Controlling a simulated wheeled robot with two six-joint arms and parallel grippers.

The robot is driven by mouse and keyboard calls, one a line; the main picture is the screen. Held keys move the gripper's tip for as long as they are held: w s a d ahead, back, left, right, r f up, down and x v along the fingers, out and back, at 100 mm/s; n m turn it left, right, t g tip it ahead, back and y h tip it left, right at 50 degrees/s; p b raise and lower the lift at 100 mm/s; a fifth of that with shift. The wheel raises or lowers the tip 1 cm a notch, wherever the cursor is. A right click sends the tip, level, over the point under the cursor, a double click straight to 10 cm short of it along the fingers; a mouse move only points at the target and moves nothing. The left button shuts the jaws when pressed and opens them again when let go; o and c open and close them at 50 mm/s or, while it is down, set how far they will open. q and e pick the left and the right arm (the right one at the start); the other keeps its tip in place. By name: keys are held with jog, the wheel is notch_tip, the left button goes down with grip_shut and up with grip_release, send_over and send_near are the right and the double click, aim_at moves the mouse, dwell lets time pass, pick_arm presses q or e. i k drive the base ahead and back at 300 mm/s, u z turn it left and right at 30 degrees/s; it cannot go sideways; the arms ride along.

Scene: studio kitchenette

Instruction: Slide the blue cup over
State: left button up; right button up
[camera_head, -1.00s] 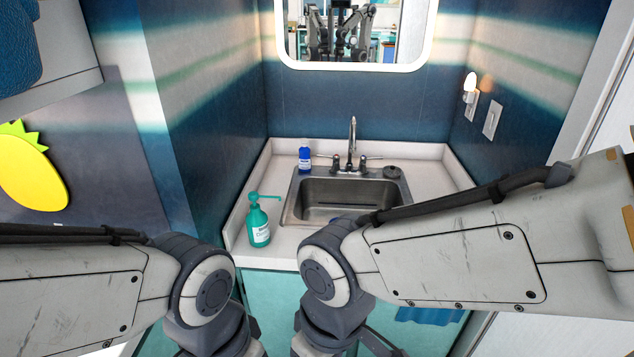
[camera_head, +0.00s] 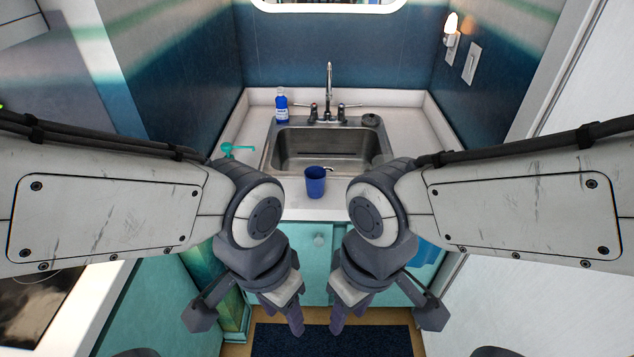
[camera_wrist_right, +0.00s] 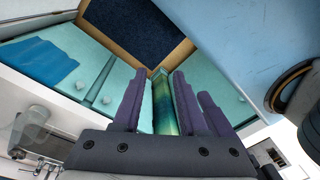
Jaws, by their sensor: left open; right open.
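The blue cup (camera_head: 315,182) stands upright on the front edge of the white counter, just in front of the sink, in the head view. My left gripper (camera_head: 297,328) hangs below and to the left of the cup, in front of the cabinet, apart from it. My right gripper (camera_head: 337,328) hangs close beside it, a little to the right, also below the counter edge. Both are empty. In the right wrist view the fingers of my right gripper (camera_wrist_right: 157,85) are spread apart, with cabinet fronts beyond them. The cup is not seen there.
A sink (camera_head: 325,148) with a faucet (camera_head: 329,95) lies behind the cup. A blue bottle (camera_head: 281,106) stands at its back left. A green pump bottle (camera_head: 236,149) is mostly hidden behind my left arm. The white counter (camera_head: 415,130) is clear right of the sink.

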aim_at(315, 189)
jog(key=z, duration=0.05)
jog(key=i, duration=0.85)
